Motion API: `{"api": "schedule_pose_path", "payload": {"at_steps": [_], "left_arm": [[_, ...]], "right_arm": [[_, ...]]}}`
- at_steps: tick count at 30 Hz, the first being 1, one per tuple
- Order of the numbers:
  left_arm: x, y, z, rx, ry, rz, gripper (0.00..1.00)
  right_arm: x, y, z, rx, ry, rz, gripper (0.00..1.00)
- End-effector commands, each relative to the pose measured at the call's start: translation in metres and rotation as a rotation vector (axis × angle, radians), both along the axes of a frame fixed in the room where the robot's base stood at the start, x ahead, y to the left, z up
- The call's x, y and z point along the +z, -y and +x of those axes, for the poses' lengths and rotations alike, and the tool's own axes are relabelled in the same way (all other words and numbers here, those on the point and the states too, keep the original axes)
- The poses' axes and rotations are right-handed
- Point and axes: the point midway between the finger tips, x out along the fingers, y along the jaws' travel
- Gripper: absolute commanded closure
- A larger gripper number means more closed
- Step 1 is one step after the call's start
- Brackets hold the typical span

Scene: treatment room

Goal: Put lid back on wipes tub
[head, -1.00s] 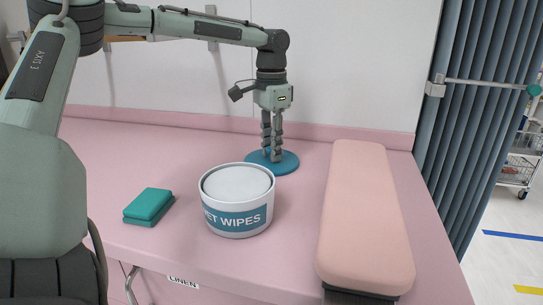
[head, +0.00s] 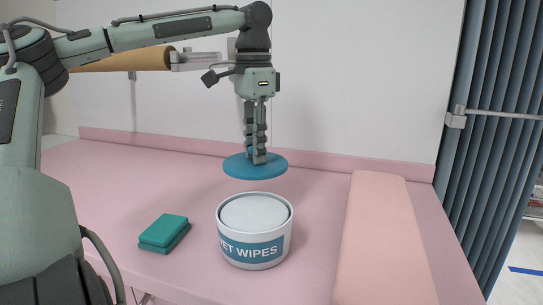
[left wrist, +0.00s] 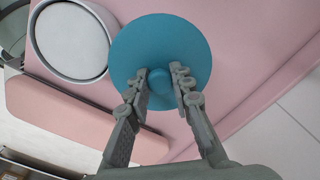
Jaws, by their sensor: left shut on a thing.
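The wipes tub (head: 254,250) is white with a blue "WET WIPES" label. It stands upright and open on the pink counter, with white wipes showing inside its rim; it also shows in the left wrist view (left wrist: 70,68). The lid (head: 240,168) is a flat blue disc with a small knob. My left gripper (head: 257,157) points down and is shut on the lid's knob, holding the lid level above the counter, behind the tub and apart from it. In the left wrist view the fingers (left wrist: 160,82) sit on both sides of the lid's knob (left wrist: 160,76). My right gripper is not in view.
Folded teal cloths (head: 164,232) lie on the pink counter (head: 110,190) left of the tub. A long pink padded cushion (head: 385,240) lies to its right. A white wall (head: 350,80) stands behind, and a blue-grey curtain (head: 490,160) hangs at right.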

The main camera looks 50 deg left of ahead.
Motion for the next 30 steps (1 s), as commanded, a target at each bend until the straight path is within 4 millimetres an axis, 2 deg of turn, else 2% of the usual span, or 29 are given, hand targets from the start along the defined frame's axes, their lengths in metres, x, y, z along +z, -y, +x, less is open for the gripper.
{"api": "schedule_pose_path", "payload": {"at_steps": [5,7,11,15,18,23,30], "left_arm": [[0.01,0.001,-0.014,0.0,0.004,-0.001,1.0],[0.015,0.008,-0.019,-0.001,0.006,-0.002,1.0],[0.03,0.036,-0.036,0.001,0.013,-0.002,1.0],[0.043,0.071,-0.059,0.014,0.014,-0.002,1.0],[0.047,0.088,-0.074,0.025,0.009,-0.002,1.0],[0.046,0.099,-0.084,0.037,0.003,-0.001,1.0],[0.028,0.099,-0.084,0.036,0.001,-0.002,1.0]], "right_arm": [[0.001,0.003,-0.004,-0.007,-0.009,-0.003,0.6],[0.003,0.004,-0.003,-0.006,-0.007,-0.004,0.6],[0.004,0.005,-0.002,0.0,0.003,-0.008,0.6],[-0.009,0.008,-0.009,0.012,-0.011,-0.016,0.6],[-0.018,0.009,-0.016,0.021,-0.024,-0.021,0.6],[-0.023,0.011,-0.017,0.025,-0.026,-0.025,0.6],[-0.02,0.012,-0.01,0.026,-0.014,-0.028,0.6]]}}
